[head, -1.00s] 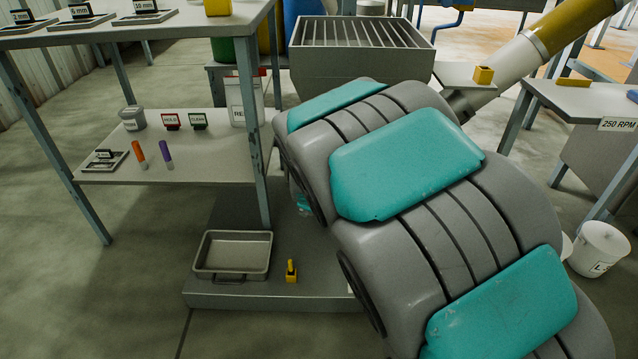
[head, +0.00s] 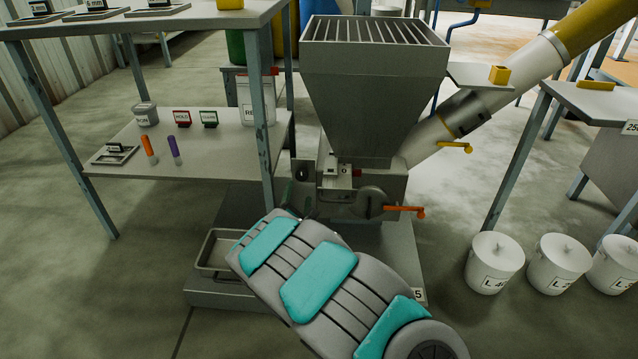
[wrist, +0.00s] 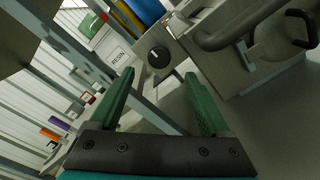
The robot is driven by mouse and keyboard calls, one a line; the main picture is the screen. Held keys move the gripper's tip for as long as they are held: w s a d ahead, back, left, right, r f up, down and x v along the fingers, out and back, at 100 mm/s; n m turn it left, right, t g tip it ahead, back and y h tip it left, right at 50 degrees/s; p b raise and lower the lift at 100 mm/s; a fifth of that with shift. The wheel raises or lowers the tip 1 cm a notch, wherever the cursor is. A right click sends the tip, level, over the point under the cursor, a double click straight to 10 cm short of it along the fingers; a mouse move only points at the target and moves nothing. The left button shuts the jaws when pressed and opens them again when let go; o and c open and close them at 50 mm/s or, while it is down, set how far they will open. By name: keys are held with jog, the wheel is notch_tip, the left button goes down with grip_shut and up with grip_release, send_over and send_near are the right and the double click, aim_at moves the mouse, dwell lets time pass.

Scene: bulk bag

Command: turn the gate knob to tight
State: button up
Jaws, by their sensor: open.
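The gate knob (wrist: 158,57) is a dark round dial with a white pointer mark, on the side of a light grey housing in the wrist view. In the head view the knob (head: 303,171) shows as a small dark disc on the left side of the feeder under the hopper. My gripper (wrist: 159,82) has two green fingers, spread wide and empty. The knob lies ahead of the fingers, between their tips in the picture and apart from them. In the head view my arm hides most of the gripper. Any labels around the knob are too small to read.
The grated hopper (head: 374,90) stands above the feeder, with an orange-handled crank (head: 405,209) at its right. A shelf table (head: 225,150) with its post stands close on the left. A metal tray (head: 212,252) is on the base. White buckets (head: 494,262) stand at right.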

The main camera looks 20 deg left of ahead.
aim_at(302, 177)
jog(key=shift+b+x, duration=0.3)
jog(key=shift+x, duration=3.55)
jog(key=shift+a+f, duration=0.1)
jog(key=shift+a, duration=0.05)
grip_shut()
